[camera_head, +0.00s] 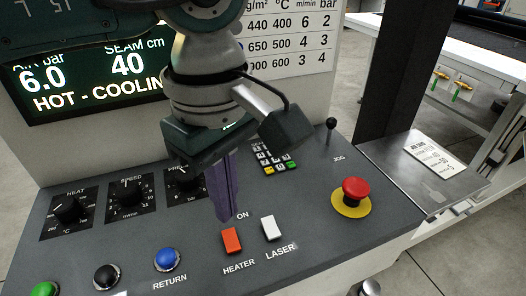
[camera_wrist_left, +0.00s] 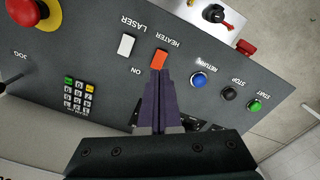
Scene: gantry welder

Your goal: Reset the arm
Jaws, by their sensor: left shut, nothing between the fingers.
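My left gripper (camera_head: 228,216) comes down from the top over the control panel (camera_head: 318,205), its purple fingers closed together and empty. In the left wrist view the shut fingertips (camera_wrist_left: 158,74) appear right by the orange-red HEATER switch (camera_wrist_left: 159,59); I cannot tell whether they touch it. In the head view the HEATER switch (camera_head: 231,240) is just below the fingertips, with the white LASER switch (camera_head: 270,228) to its right. The blue RETURN button (camera_head: 167,260) is to the left. The display (camera_head: 92,75) reads "HOT - COOLIN", partly hidden by my arm. My right gripper is not in view.
A red emergency stop (camera_head: 354,189) on a yellow disc and a black JOG stick (camera_head: 331,130) stand on the right. HEAT (camera_head: 69,209) and SPEED (camera_head: 130,194) knobs are on the left. A metal side shelf (camera_head: 400,172) holds a white card.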

